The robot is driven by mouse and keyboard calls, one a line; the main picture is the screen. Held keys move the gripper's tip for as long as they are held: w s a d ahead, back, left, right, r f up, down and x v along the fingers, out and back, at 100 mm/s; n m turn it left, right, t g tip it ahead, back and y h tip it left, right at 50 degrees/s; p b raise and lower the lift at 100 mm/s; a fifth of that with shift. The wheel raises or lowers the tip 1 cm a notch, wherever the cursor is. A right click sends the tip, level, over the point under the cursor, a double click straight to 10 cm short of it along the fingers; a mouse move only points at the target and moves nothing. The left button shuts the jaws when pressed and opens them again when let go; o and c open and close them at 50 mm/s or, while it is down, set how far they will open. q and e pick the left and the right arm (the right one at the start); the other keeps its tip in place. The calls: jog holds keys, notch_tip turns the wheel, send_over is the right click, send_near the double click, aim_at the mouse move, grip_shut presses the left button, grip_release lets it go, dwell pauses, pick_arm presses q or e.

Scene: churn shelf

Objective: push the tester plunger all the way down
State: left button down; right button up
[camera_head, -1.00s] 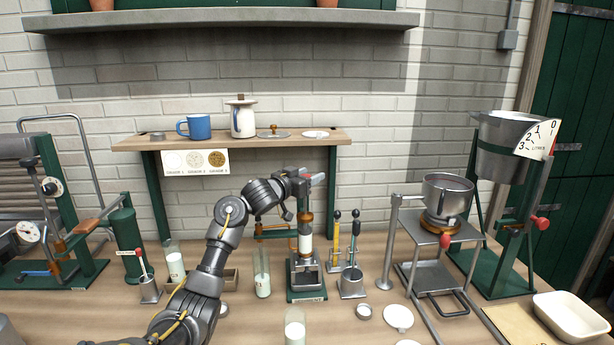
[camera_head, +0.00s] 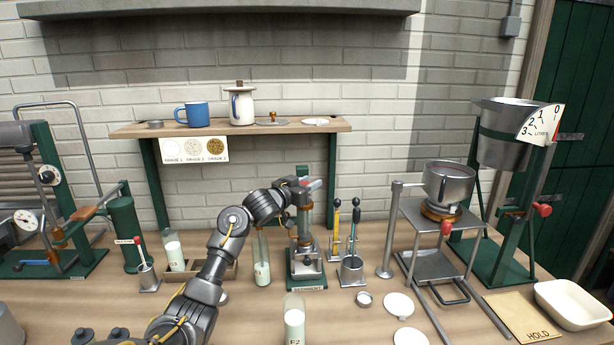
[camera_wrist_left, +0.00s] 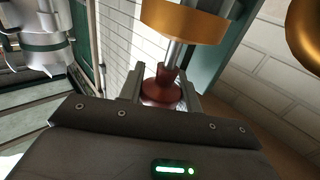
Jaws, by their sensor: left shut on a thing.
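The sediment tester (camera_head: 307,268) stands mid-bench, with a green base, an upright post and a labelled front. Its plunger has a red knob (camera_wrist_left: 163,88) on a metal rod, seen in the left wrist view beside an orange-brown collar (camera_wrist_left: 185,20). My left gripper (camera_head: 309,188) is at the top of the tester, reaching in from the left. In the left wrist view its two fingers (camera_wrist_left: 160,86) are shut on the red knob. The arm and hand hide part of the tester's top. How far down the plunger sits is unclear. My right gripper is not in view.
A milk bottle (camera_head: 263,262) stands close left of the tester, and another (camera_head: 295,318) in front. A metal holder (camera_head: 352,270) with plungers is close right. Lids (camera_head: 398,304) lie on the bench, and a wooden shelf (camera_head: 240,129) runs behind.

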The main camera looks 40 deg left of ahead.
pick_arm(q)
jog(key=c, duration=1)
grip_release()
jog(key=shift+f, duration=0.35)
jog(key=shift+r, duration=0.1)
jog(key=shift+r, duration=0.3)
notch_tip(320, 180, up, 2)
jog(key=shift+r, duration=0.15)
jog(key=s+d+r, duration=0.2)
jog(key=s+r, duration=0.1)
jog(key=s+d+r, duration=0.3)
jog(key=s, duration=0.1)
jog(key=s+d+r, duration=0.2)
jog(key=s+r, duration=0.2)
jog(key=shift+s+d, duration=0.25)
jog(key=shift+d, duration=0.15)
